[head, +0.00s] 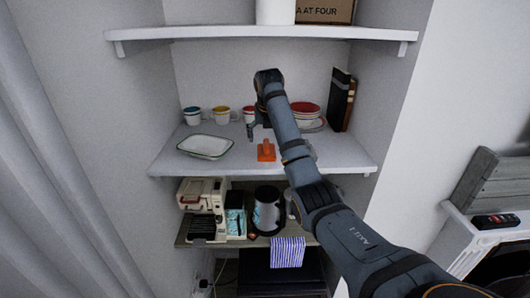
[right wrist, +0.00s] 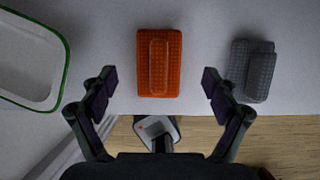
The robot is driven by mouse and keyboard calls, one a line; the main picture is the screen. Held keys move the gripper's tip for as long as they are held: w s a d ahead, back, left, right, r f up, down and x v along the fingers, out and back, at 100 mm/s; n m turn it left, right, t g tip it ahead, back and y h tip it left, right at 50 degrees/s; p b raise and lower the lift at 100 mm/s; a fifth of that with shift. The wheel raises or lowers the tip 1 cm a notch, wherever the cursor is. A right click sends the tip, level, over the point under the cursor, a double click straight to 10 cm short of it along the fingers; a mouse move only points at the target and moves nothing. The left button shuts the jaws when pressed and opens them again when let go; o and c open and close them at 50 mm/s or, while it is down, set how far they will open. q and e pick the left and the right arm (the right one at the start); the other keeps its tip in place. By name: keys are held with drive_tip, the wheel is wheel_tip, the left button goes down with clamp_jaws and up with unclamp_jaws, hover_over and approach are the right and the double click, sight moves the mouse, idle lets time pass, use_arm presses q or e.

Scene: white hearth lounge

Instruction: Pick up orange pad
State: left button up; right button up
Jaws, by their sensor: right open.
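The orange pad (head: 266,152) lies on the middle white shelf, near its front edge. In the right wrist view it is a textured orange block (right wrist: 160,62) with a raised bar along its middle. My right gripper (head: 258,127) is over the shelf by the pad. In the right wrist view its two dark fingers (right wrist: 158,88) are spread wide, one to each side of the pad's line, with nothing between them touching. My left gripper is not in view.
A grey pad (right wrist: 252,70) lies right of the orange one. A white tray (head: 204,146) with a green rim lies left. Cups (head: 222,115) and red-rimmed bowls (head: 306,110) stand behind, with dark books (head: 341,100) at right. An upper shelf (head: 260,32) is above; appliances (head: 203,196) stand below.

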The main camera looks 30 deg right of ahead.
sight(266, 143)
drive_tip(key=f+p, duration=0.1)
drive_tip(key=p, duration=0.1)
drive_tip(key=shift+w+f+p, duration=0.1)
drive_tip(key=shift+f+p, duration=0.05)
drive_tip(key=shift+p, duration=0.2)
drive_tip(key=x, duration=0.3)
drive_tip(key=shift+p, duration=0.3)
drive_tip(key=shift+f, duration=0.1)
drive_tip(key=c, duration=1.2)
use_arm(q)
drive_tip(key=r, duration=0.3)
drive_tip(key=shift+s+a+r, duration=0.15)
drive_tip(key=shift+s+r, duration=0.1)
use_arm(e)
drive_tip(key=shift+c, duration=0.2)
